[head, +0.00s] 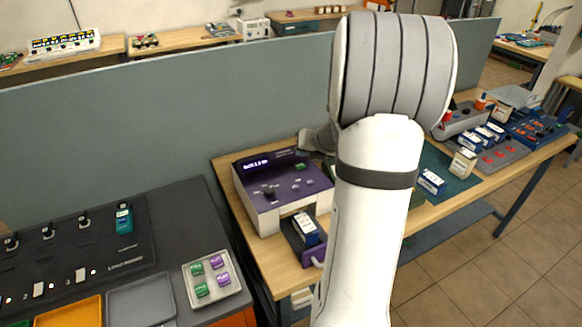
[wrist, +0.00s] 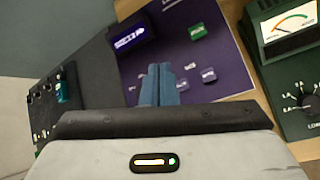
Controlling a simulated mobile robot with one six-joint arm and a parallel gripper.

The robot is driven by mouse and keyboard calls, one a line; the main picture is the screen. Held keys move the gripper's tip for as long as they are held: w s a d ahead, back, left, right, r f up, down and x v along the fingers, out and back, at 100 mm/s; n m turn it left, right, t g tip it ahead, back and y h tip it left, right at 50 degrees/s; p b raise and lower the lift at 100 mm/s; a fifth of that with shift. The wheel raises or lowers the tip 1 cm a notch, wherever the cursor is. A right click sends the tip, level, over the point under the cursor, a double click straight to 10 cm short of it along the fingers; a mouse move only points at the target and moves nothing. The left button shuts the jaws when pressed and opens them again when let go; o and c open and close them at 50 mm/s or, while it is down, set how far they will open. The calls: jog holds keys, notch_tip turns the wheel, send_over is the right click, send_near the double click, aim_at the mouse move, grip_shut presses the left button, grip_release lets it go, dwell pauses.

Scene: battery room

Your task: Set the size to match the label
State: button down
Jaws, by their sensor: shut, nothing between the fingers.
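A purple device (head: 262,176) with a white front stands on the wooden bench in the head view. Its panel also fills the middle of the wrist view (wrist: 228,68). My gripper (wrist: 160,70) is shut and empty over the panel. Its fingers hide part of the panel, and the knob is not seen there.
A dark green meter (wrist: 289,38) with a dial stands right of the device. A black board (head: 60,248) and a tray of green and purple blocks (head: 213,300) lie on the left table. Several labelled batteries and a grey control box stand farther right. A grey partition (head: 130,125) rises behind.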

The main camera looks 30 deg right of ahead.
aim_at(310, 182)
jog(key=d+m, duration=0.1)
jog(key=d+f+m, duration=0.1)
jog(key=d+m, duration=0.1)
jog(key=shift+w+d+h, duration=0.1)
jog(key=shift+d+h, duration=0.1)
jog(key=shift+h, duration=0.1)
jog(key=shift+f, duration=0.1)
notch_tip(310, 182, down, 9)
jog(key=b, duration=0.8)
jog(key=shift+r, duration=0.2)
jog(key=shift+f, duration=0.1)
dwell(1.3)
jog(key=shift+f+b, duration=0.35)
jog(key=shift+b, duration=0.1)
